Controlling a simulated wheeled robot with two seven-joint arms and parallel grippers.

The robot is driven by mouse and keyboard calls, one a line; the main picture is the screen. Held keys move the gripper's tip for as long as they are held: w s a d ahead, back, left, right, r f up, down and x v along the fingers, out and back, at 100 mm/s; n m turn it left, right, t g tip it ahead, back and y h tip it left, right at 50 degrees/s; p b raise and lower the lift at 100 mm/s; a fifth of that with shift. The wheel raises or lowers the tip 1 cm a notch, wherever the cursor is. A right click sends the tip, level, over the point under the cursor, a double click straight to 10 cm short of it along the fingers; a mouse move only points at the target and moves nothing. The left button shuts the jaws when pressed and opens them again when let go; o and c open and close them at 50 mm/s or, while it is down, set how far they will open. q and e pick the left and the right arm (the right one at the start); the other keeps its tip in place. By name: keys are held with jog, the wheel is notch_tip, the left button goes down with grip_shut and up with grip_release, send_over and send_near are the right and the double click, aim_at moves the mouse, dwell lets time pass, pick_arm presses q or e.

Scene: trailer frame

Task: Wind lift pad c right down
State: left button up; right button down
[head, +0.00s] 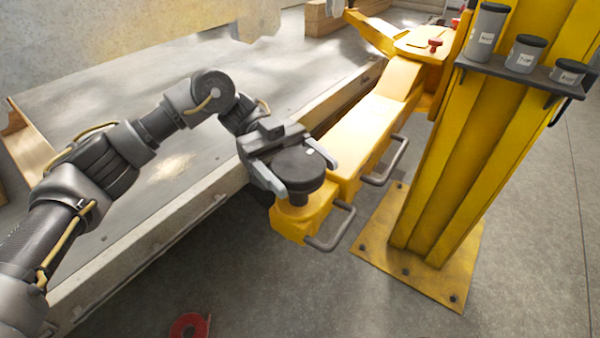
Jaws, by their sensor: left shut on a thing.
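The lift pad (297,168) is a dark round disc with a small white mark near its edge. It sits low at the near end of a yellow lift arm (350,140). My left gripper (303,180) has its two light fingers on opposite sides of the pad and is shut on it. Its arm comes in from the left over the grey slab. Any thread under the pad is hidden. I cannot read a letter on the pad. My right gripper is not in view.
Metal handles (385,162) stick out from the lift arm's right side. A yellow post (470,130) on a bolted base plate stands at the right, with a shelf (520,74) of dark-lidded grey canisters. A grey slab edge (160,245) runs along the left. A red ring (190,325) lies on the floor.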

aim_at(284, 155)
pick_arm(q)
jog(key=shift+r, duration=0.2)
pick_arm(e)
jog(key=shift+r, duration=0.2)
pick_arm(q)
jog(key=o, duration=1)
jog(key=shift+f, duration=0.1)
jog(key=shift+f, duration=0.1)
jog(key=b+v, duration=0.2)
jog(key=v, duration=0.2)
jog(key=shift+w+a+f, duration=0.1)
jog(key=shift+w, duration=0.1)
jog(key=b+v, duration=0.1)
jog(key=v, duration=0.5)
jog(key=shift+a+r, duration=0.15)
jog(key=shift+r, duration=0.05)
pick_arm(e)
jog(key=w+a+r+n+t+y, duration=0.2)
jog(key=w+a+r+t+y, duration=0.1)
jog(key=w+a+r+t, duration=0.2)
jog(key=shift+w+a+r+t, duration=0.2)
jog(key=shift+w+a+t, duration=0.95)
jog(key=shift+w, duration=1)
